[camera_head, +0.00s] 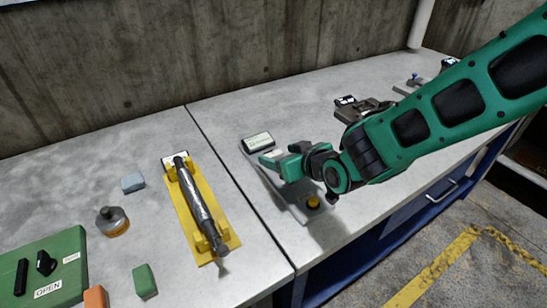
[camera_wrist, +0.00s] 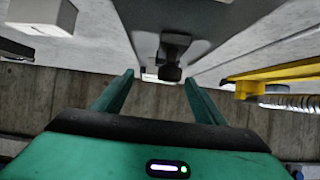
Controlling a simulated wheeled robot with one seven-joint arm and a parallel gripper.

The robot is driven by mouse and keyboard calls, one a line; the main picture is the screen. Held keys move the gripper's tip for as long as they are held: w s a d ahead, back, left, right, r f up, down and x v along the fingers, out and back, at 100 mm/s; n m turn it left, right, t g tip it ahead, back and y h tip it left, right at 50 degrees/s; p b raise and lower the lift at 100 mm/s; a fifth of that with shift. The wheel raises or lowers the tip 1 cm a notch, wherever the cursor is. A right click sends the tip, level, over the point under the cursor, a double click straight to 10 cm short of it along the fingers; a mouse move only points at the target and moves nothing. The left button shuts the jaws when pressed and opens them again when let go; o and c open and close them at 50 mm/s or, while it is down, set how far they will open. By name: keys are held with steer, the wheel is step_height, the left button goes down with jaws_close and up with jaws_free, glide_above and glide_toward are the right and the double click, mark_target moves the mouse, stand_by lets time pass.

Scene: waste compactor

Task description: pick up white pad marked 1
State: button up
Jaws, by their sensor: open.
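I cannot read a mark 1 on any object, so I cannot tell which one is the pad. A small box with a pale, labelled top (camera_head: 258,142) lies at the far end of a grey plate (camera_head: 291,206) in the head view. My gripper (camera_head: 268,160) is above this plate, close to the box, and no contact can be made out. In the wrist view my gripper (camera_wrist: 158,82) is open, with nothing held between its fingers. A dark fitting (camera_wrist: 173,55) shows beyond the fingertips. A white block (camera_wrist: 42,16) is at the upper left of that view.
A yellow tray (camera_head: 228,237) with a wrapped tool lies to the left. A green panel (camera_head: 62,246), small blocks and a round metal piece (camera_head: 111,219) are further left. A dark fixture (camera_head: 362,108) stands behind my arm. A concrete wall closes the back.

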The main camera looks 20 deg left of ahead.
mark_target(274, 153)
steer(key=x, duration=0.4)
steer(key=c, duration=1.2)
